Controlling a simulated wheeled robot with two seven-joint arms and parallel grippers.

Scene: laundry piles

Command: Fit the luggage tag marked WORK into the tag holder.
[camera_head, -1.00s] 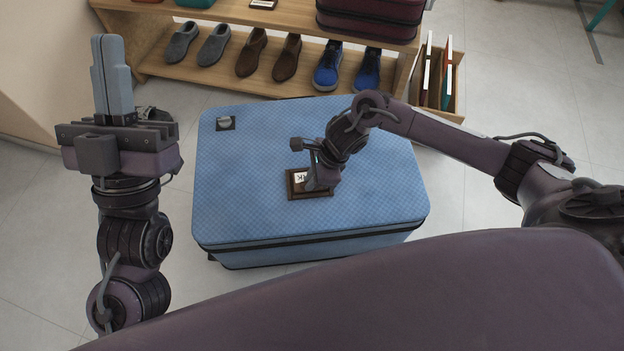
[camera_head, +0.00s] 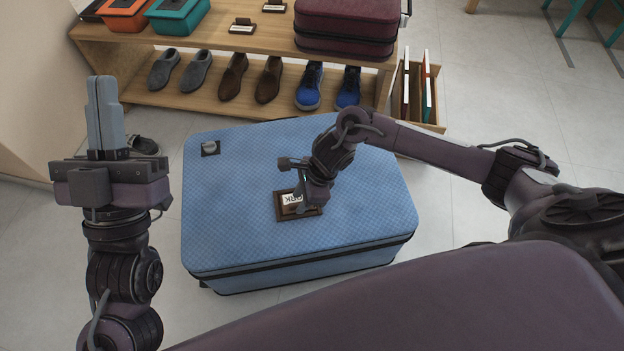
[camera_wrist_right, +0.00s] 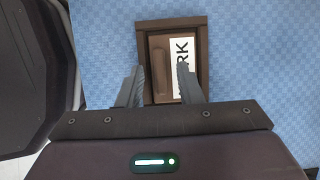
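The tag holder is a dark brown frame (camera_head: 300,217) on top of the blue suitcase (camera_head: 240,220); its rim also shows in the right wrist view (camera_wrist_right: 172,24). The WORK tag (camera_head: 291,199) lies within the frame; in the right wrist view the tag (camera_wrist_right: 182,48) shows a white strip reading "RK" beside a brown raised grip. My right gripper (camera_wrist_right: 160,72) is over the frame, its fingers spread on either side of the grip with gaps visible. Fingers hide the tag's near part; full seating cannot be told. My left gripper (camera_head: 104,80) is shut, empty and pointing up, left of the suitcase.
A wooden shelf (camera_head: 200,100) behind the suitcase holds shoes, orange (camera_head: 124,12) and teal (camera_head: 178,14) boxes, two small tag-like items (camera_head: 242,25) and a maroon case (camera_head: 347,28).

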